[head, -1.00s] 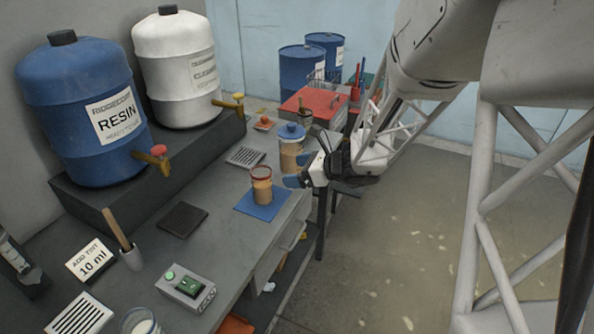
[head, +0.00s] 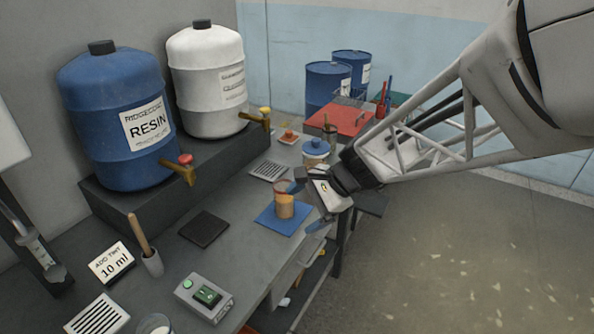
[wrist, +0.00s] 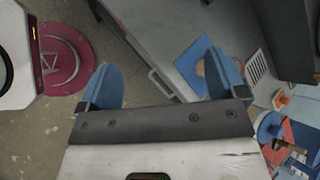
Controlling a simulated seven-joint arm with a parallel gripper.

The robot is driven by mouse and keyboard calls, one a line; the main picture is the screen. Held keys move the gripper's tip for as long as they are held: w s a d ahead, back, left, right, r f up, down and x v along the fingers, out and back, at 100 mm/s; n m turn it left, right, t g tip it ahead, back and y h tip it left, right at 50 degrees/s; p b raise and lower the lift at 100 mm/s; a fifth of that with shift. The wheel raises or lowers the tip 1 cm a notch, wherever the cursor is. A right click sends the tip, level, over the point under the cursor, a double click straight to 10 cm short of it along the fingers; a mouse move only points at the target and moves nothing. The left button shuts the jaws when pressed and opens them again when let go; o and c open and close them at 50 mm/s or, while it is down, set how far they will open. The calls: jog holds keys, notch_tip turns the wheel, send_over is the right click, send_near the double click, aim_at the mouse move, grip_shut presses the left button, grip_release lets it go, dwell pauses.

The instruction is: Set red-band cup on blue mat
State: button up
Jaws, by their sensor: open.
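The red-band cup (head: 284,203), clear with tan contents and a reddish band near its top, stands upright on the blue mat (head: 268,219) at the bench's right side. My gripper (head: 308,207) is open and empty, just right of the cup, its blue fingers spread. One fingertip shows close to the cup's upper right; whether it touches cannot be told. In the wrist view, my gripper (wrist: 165,82) shows both fingers apart with nothing between them. The blue mat (wrist: 187,63) lies beyond the right finger, which hides most of the cup.
A blue-lidded jar (head: 315,153) stands behind the mat, near my wrist. A dark pad (head: 204,229) and a green-button switch box (head: 206,297) lie left and in front. Open floor lies right of the bench.

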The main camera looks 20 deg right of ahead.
jog(key=s+d+r+n+h, duration=0.1)
jog(key=s+r+n+h, duration=0.2)
jog(key=s+n, duration=0.3)
jog(key=s+d+r+n+h, duration=0.2)
jog(key=s+r+n+h, duration=0.1)
jog(key=s+n+h, duration=0.2)
jog(key=s+n, duration=0.2)
jog(key=s, duration=0.2)
jog(key=shift+s+n, duration=0.3)
jog(key=shift+r, duration=0.1)
dwell(0.4)
